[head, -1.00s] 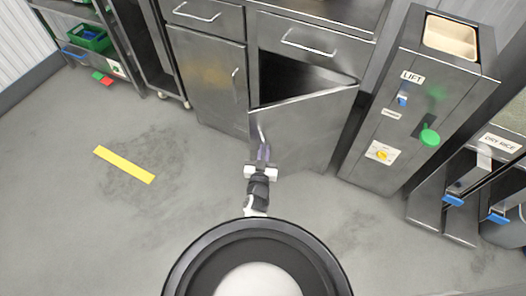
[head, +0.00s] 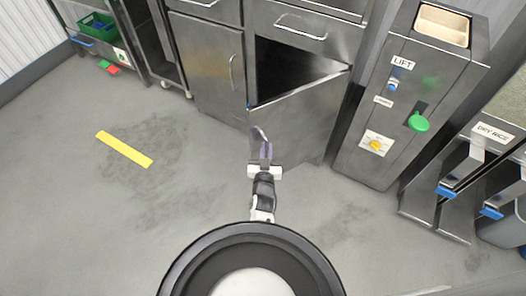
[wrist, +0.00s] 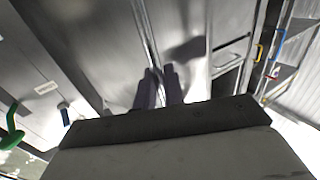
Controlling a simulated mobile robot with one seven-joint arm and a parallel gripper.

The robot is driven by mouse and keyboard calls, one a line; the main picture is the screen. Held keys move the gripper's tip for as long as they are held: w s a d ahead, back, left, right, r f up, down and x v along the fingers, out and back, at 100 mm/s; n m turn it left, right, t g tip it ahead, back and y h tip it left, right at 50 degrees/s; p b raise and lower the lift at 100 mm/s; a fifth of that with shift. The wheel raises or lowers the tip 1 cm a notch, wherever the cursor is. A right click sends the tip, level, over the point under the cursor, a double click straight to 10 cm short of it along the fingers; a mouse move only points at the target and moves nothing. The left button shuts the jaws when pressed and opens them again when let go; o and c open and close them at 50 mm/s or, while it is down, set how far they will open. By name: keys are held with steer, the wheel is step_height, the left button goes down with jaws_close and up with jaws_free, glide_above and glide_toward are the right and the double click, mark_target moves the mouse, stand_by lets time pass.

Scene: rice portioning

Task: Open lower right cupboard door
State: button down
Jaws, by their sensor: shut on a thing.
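The lower right cupboard door (head: 300,122) is a steel panel. It stands partly open, swung out from its right side, with a dark opening (head: 285,68) above and behind it. Its curved bar handle (head: 259,134) is near the door's free left edge. My gripper (head: 265,155) is at that handle, its fingers shut on it. In the wrist view the fingers (wrist: 158,88) close around the long thin handle bar (wrist: 146,40). The exact contact is small and partly hidden by the fingers.
The lower left cupboard door (head: 208,68) is shut. A steel lift unit (head: 365,150) with a green knob (head: 418,122) stands right of the open door, and dry rice dispensers (head: 465,170) stand further right. Open floor lies left, with a yellow strip (head: 124,149).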

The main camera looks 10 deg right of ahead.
steer(key=shift+s+d+r, duration=0.1)
steer(key=shift+s+d, duration=0.15)
steer(key=shift+d, duration=0.2)
steer(key=c, duration=1.6)
jaws_free()
steer(key=shift+d, duration=0.1)
steer(key=shift+s+a, duration=0.1)
steer(key=shift+a, duration=0.15)
